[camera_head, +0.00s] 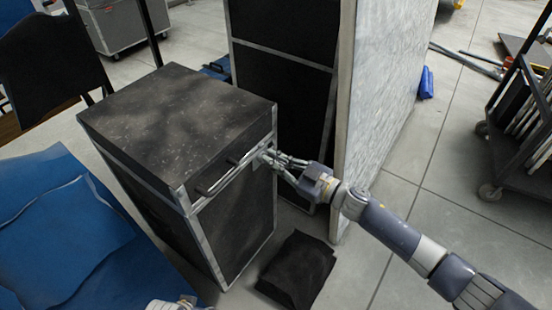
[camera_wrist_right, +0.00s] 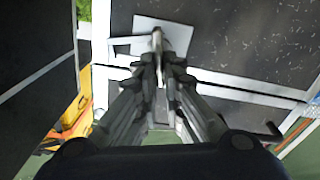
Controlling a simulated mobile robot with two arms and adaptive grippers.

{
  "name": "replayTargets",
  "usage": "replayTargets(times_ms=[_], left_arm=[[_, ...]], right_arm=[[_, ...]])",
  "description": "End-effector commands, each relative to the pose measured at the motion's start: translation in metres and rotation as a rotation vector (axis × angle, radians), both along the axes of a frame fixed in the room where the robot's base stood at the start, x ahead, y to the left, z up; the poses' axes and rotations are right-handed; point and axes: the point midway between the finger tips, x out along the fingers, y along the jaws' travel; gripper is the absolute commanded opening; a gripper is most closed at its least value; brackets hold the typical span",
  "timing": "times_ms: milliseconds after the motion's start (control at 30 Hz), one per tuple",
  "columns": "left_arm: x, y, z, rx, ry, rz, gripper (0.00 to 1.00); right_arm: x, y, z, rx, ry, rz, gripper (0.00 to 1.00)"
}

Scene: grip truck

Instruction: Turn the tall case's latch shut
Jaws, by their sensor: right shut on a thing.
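The tall case (camera_head: 170,130) is black with silver metal edges and stands upright, its dusty lid down. Its latch (camera_head: 262,158) sits on the metal band at the front, near the right corner. In the right wrist view the latch (camera_wrist_right: 160,38) shows as a pale plate with a small upright part. My right gripper (camera_head: 270,158) reaches in from the right and is shut on the latch; its fingers partly hide it. A small part of my left arm (camera_head: 172,303) shows at the bottom edge; its fingers cannot be made out.
A black panelled case (camera_head: 285,90) and a pale board (camera_head: 385,90) stand close behind the tall case. A black cloth (camera_head: 298,270) lies on the floor in front. Blue sheeting (camera_head: 60,235) lies at left. A wheeled cart (camera_head: 520,130) stands at right, with clear floor before it.

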Motion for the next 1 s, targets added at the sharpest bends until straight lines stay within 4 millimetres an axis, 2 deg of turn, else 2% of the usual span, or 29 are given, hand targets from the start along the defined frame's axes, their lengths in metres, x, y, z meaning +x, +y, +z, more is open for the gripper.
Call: replayTargets(times_ms=[233,533,733,1000], left_arm=[[-0.002,0.000,-0.013,0.001,0.009,-0.001,0.37],[-0.001,0.000,-0.012,0.001,0.007,-0.001,0.37],[-0.001,-0.001,-0.004,0.000,0.003,0.000,0.37],[0.001,0.001,0.025,-0.001,-0.015,0.003,0.37]], right_arm=[[-0.003,0.002,-0.001,-0.138,-0.189,-0.001,0.00],[-0.007,0.005,-0.006,-0.307,-0.420,-0.001,0.00],[-0.008,0.006,-0.009,-0.419,-0.573,-0.001,0.00],[-0.010,0.007,-0.014,-0.567,-0.777,0.000,0.00]])
